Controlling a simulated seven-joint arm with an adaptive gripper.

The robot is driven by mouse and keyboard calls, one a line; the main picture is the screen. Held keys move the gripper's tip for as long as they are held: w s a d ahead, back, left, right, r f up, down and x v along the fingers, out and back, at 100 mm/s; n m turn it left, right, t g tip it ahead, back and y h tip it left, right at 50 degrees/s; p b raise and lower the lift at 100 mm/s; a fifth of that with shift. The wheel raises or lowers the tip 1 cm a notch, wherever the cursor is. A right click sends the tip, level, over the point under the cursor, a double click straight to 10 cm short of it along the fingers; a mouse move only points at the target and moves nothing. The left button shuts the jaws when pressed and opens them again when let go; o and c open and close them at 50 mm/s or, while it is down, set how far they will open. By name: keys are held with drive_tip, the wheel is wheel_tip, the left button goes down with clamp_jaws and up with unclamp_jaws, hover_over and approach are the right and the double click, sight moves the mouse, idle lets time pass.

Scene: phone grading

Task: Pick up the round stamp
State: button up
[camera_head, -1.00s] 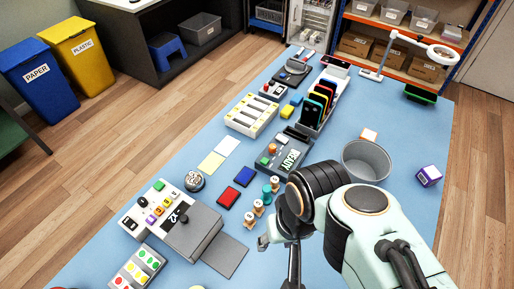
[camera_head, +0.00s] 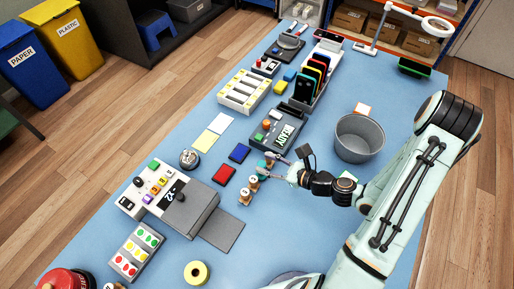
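Several small stamps stand in a short row right of the red and blue ink pads. Teal-coloured stamps stand farther back in the row, partly covered by my fingers. Which stamp is the round one is too small to tell. My gripper (camera_head: 267,166) comes in from the right, low over the teal end of the row. Its fingers look spread apart, with teal between or beside them. Contact cannot be made out.
The red pad (camera_head: 223,174) and blue pad (camera_head: 239,152) lie left of the stamps. A grey box device (camera_head: 190,208) and dark mat (camera_head: 222,230) are in front. A grey bin (camera_head: 359,139) stands behind my wrist. A yellow roll (camera_head: 196,272) lies on clear blue table at the front.

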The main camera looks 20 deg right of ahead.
sight(265, 167)
drive_tip(key=s+d+f+m, duration=0.2)
drive_tip(key=f+m, duration=0.1)
drive_tip(key=shift+f+t+h, duration=0.1)
drive_tip(key=shift+t+h, duration=0.3)
drive_tip(key=shift+d, duration=0.35)
drive_tip(key=x, duration=0.6)
drive_tip(key=shift+w+a+f, duration=0.1)
drive_tip(key=shift+w, duration=0.15)
clamp_jaws()
